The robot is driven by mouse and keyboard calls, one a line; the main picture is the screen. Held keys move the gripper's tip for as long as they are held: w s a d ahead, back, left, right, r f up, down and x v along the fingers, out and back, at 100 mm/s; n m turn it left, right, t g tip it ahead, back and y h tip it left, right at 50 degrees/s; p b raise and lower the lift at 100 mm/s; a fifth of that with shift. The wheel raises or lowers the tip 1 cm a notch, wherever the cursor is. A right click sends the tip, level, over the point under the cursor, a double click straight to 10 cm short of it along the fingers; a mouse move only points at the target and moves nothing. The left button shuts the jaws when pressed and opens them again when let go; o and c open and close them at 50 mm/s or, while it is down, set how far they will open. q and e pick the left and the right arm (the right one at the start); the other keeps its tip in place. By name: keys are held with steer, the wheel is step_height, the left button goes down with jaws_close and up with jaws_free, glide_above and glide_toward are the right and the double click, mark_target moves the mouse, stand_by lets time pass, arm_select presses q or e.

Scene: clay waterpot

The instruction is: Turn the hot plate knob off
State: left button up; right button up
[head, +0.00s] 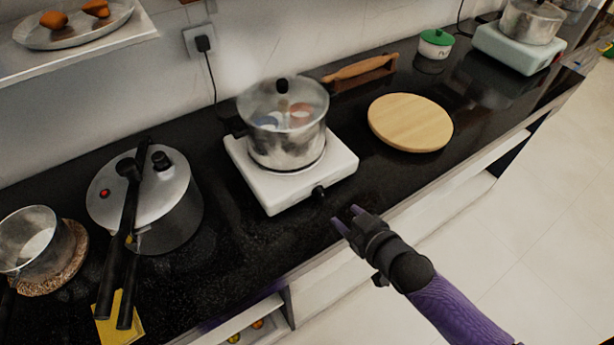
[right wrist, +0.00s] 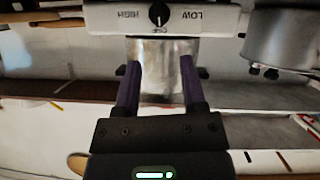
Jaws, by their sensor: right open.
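The white hot plate (head: 345,165) stands on the black counter, with a steaming lidded glass pot (head: 285,140) on it. Its black knob (head: 319,192) is on the front face. In the right wrist view, the picture is upside down and the knob (right wrist: 158,14) is at the top between the words HIGH and LOW, with a small label by it; its exact setting is hard to tell. My right gripper (head: 346,219) is open and empty, in front of the knob and apart from it. Its purple fingers (right wrist: 160,68) are spread in the right wrist view. My left gripper is not in view.
A pressure cooker (head: 165,215) and a small pan (head: 28,240) stand on the left. A round wooden board (head: 410,122) lies right of the hot plate. A second hot plate (head: 515,50) with a pot is far right. The counter's front edge runs below my gripper.

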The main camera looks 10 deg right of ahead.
mark_target(323, 194)
steer(key=shift+w+a, duration=0.15)
steer(key=shift+a, duration=0.15)
steer(key=b+x, duration=0.1)
steer(key=x, duration=0.2)
steer(key=b+x, duration=0.3)
steer(key=x, duration=0.2)
steer(key=shift+w+d+f, duration=0.25)
steer(key=shift+w, duration=0.05)
steer(key=shift+w+a+b, duration=0.1)
steer(key=shift+w+b, duration=0.25)
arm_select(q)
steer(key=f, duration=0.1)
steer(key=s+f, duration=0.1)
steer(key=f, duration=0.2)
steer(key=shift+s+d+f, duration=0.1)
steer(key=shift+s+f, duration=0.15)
arm_select(e)
jaws_close()
